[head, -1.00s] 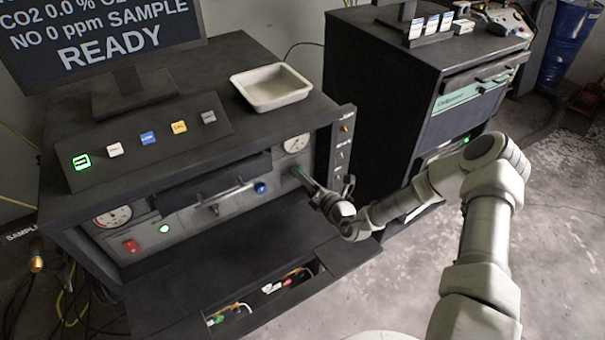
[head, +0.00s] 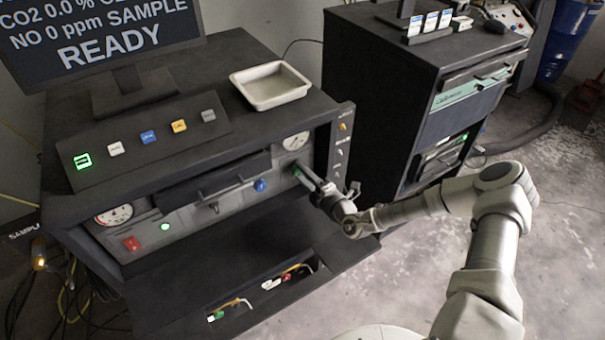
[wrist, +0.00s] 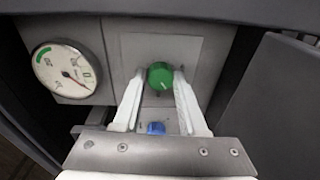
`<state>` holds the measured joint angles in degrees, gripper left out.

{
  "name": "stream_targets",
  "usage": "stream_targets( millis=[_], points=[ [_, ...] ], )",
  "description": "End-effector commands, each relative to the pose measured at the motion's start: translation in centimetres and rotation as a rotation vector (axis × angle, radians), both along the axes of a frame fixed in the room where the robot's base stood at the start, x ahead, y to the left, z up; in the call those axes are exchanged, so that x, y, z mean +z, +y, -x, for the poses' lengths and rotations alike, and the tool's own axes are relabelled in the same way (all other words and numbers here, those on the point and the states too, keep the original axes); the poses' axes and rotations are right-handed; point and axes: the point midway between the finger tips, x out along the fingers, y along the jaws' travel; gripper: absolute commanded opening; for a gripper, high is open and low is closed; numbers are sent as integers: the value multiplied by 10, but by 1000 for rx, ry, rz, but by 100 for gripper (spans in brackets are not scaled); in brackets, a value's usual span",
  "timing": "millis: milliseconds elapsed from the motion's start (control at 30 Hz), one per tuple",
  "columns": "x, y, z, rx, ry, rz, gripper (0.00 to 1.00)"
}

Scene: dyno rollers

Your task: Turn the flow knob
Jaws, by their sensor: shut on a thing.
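A round green knob (wrist: 159,75) sits on a square grey plate in the wrist view. My gripper (wrist: 158,80) is shut on this knob, with one pale finger on each side of it. Whether it is the flow knob I cannot read from any label. In the head view my gripper (head: 299,170) reaches the right end of the grey front panel, just below a dial gauge (head: 296,141). The fingers largely hide the knob there.
A blue knob (wrist: 156,128) shows between the fingers, close to my gripper. A white tray (head: 270,86) and a row of buttons (head: 148,137) are on the cabinet top. An open drawer (head: 230,310) juts out below. A second dark cabinet (head: 365,110) stands at right.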

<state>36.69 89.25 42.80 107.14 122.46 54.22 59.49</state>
Motion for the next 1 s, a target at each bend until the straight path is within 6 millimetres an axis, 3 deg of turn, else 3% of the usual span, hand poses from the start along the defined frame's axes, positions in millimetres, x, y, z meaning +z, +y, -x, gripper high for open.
stream_targets(
  millis=[567,600,700,767,1000],
  points=[
    [-1,0,0,2,22,-29,0],
    [-1,0,0,2,22,-29,43],
    [-1,0,0,1,21,-28,61],
    [-1,0,0,1,21,-28,71],
    [0,0,0,1,20,-29,71]
  ],
)
